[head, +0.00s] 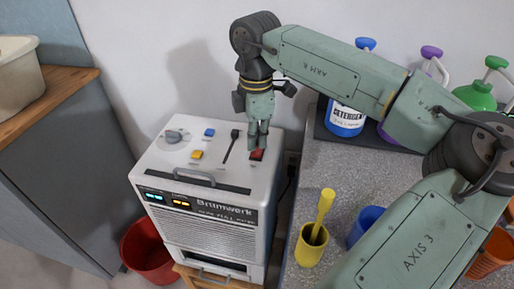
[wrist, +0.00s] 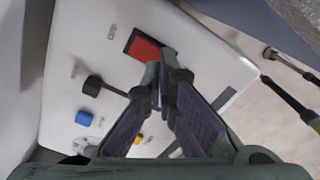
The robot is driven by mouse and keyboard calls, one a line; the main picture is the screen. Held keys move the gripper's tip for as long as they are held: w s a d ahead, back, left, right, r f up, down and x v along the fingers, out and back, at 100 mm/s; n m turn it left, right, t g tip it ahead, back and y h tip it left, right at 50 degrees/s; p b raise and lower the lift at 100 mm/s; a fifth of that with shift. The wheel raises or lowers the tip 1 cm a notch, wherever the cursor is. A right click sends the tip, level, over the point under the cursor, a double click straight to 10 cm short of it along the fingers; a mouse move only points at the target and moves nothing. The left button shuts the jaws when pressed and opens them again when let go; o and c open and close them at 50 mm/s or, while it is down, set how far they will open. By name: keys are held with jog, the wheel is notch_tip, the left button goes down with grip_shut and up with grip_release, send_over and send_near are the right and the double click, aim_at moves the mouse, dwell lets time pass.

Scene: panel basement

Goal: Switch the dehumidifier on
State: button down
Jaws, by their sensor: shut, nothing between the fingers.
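The dehumidifier (head: 215,229) is a white box with a front grille and the name Brumwerk. Its front has a lit cyan display and a lit amber display. On its top are a red switch (head: 257,155) in a dark frame, a black-knobbed lever (head: 235,133), a blue button (head: 209,132), a yellow button (head: 196,154) and a grey knob (head: 173,136). My gripper (head: 258,143) is shut and empty, pointing down at the red switch. In the wrist view the fingertips (wrist: 161,82) are beside the lower right edge of the red switch (wrist: 146,48). I cannot tell whether they touch.
A grey counter (head: 325,180) to the right holds a yellow cup (head: 309,250), a blue cup (head: 362,226) and several bottles, including a blue detergent bottle (head: 345,120). A red bucket (head: 147,251) stands at the lower left. A wall is close behind the dehumidifier.

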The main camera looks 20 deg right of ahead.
aim_at(256, 153)
jog(key=shift+f+b, duration=1.1)
jog(key=shift+f, duration=0.1)
dwell(0.4)
jog(key=shift+r, duration=0.2)
jog(key=shift+r+p, duration=1.8)
jog(key=shift+r, duration=1.55)
